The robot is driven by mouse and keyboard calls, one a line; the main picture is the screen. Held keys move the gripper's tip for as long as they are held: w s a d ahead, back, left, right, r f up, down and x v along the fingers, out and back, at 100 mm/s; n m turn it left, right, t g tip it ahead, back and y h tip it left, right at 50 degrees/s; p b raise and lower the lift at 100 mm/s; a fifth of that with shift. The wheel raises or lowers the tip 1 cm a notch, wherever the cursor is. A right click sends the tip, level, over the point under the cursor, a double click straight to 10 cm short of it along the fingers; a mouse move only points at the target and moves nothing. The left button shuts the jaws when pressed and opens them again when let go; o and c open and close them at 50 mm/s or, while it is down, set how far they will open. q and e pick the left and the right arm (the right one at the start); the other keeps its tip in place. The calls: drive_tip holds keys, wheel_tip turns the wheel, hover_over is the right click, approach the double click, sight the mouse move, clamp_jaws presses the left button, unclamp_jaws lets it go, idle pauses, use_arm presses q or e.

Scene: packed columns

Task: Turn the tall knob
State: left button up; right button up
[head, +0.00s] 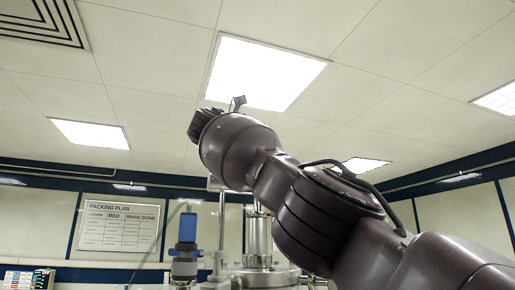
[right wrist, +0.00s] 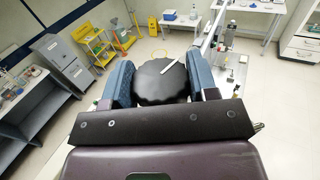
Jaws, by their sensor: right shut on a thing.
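The knob (right wrist: 160,88) is a round black cap with a scalloped edge and a white pointer line on top, in the middle of the right wrist view. My right gripper (right wrist: 161,76) has its two blue-padded fingers on opposite sides of it and is shut on it. The white line points up and to the right in that view. The knob's stem is hidden below the cap. In the head view my right arm reaches up and across from the lower right, and its fingers cannot be made out. My left gripper is in neither view.
In the head view a glass column (head: 258,238) with metal fittings and a blue-topped device (head: 187,228) stand behind my arm. A packing plan board (head: 118,224) hangs on the wall.

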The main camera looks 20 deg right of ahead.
drive_tip(key=o, duration=0.9)
drive_tip(key=b+v, duration=0.1)
drive_tip(key=v, duration=0.9)
drive_tip(key=shift+s+a+b, duration=0.2)
drive_tip(key=shift+a+b, duration=0.1)
drive_tip(key=shift+a, duration=0.05)
